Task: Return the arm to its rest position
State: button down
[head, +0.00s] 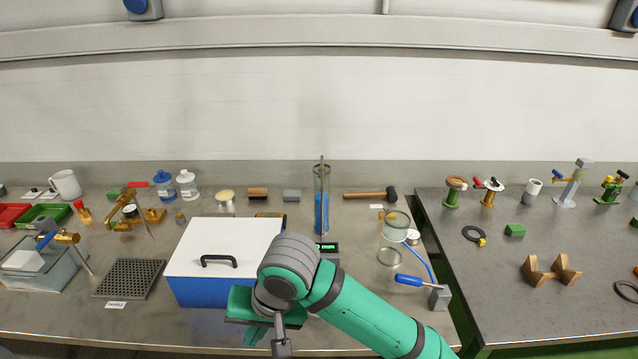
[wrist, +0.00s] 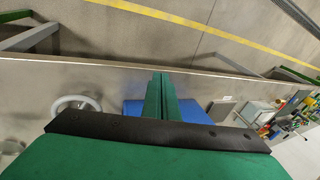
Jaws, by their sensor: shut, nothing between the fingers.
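My green arm reaches in from the lower right in the head view, with its grey wrist joint in front of the case. My gripper (wrist: 160,98) shows in the wrist view with its two green fingers pressed together and nothing between them. In the head view the fingers are mostly hidden under the wrist. The blue case with a white lid (head: 222,262) and a black handle stands on the bench, its lid on. Its blue side also shows beyond the fingers in the wrist view (wrist: 190,111).
A glass beaker (head: 391,248) and a blue-handled tool (head: 408,280) on a grey block stand right of my arm. A tall cylinder (head: 321,200) stands behind it. A perforated plate (head: 129,279) lies left of the case.

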jog(key=w+a+r+m+t+y, duration=0.1)
jog(key=w+a+r+t+y, duration=0.15)
jog(key=a+r+y, duration=0.4)
jog(key=w+a+r+t+y, duration=0.1)
jog(key=w+a+t+y, duration=0.2)
jog(key=a, duration=0.6)
jog(key=d+f+m+t+h, duration=0.4)
jog(key=d+f+m+t, duration=0.3)
jog(key=d+f+t, duration=0.15)
jog(key=s+d+f+h, duration=0.4)
jog(key=s+d+f, duration=0.3)
jog(key=s, duration=0.2)
jog(key=s+d+f+n+h, duration=0.1)
jog(key=s+d+f+h, duration=0.4)
jog(key=s+d+f, duration=0.2)
jog(key=s+f, duration=0.1)
jog(key=s, duration=0.1)
jog(key=shift+s+t, duration=0.4)
jog(key=c, duration=2.5)
grip_release()
jog(key=s+d+n, duration=0.5)
jog(key=s, duration=0.6)
jog(key=shift+s+d+r+n, duration=0.2)
jog(key=shift+s+d+n, duration=0.1)
jog(key=shift+s+d, duration=0.05)
jog(key=o, duration=0.9)
jog(key=shift+s+d+r+h, duration=0.1)
jog(key=shift+s+h, duration=0.1)
jog(key=shift+h, duration=0.05)
jog(key=shift+c, duration=0.8)
